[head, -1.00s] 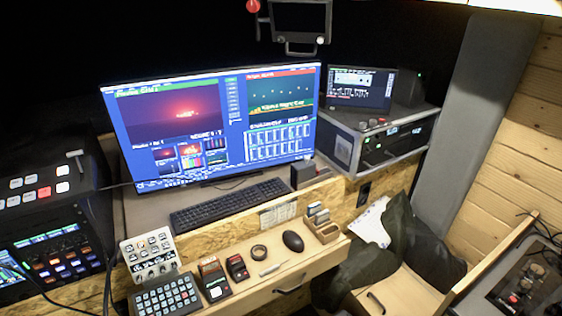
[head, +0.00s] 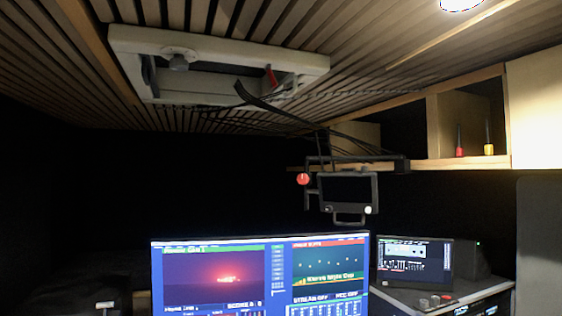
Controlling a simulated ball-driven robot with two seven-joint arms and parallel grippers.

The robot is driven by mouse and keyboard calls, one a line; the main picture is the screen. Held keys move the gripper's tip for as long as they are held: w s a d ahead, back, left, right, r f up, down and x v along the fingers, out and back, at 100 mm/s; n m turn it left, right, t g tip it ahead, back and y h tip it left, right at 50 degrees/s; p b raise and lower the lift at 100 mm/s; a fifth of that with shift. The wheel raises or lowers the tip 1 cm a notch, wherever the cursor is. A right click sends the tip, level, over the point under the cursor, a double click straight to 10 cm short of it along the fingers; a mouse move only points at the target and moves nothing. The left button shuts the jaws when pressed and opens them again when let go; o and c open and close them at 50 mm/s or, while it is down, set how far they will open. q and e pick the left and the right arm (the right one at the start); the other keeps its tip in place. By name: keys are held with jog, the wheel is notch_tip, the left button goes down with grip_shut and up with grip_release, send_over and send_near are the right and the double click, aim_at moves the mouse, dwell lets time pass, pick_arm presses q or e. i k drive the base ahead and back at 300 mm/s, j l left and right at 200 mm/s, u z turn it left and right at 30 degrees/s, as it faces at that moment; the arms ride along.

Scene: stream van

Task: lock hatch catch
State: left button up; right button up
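A roof hatch with a pale frame (head: 230,43) is set in the slatted ceiling at the upper left. A dark strap or bar (head: 252,96) extends from near the hatch's far edge toward cables. Neither of my grippers is in view.
A small dark monitor (head: 347,190) hangs below the ceiling cables beside a red ball-shaped part (head: 303,179). A large lit screen (head: 262,272) and a smaller screen (head: 414,260) stand below. An open shelf (head: 462,163) holds red and yellow-handled tools at the right.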

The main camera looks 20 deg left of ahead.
aim_at(268, 68)
jog(key=i+u, duration=0.25)
jog(key=u, duration=0.15)
jog(key=i+l+u, duration=0.15)
jog(key=u, duration=0.3)
jog(key=z, duration=0.15)
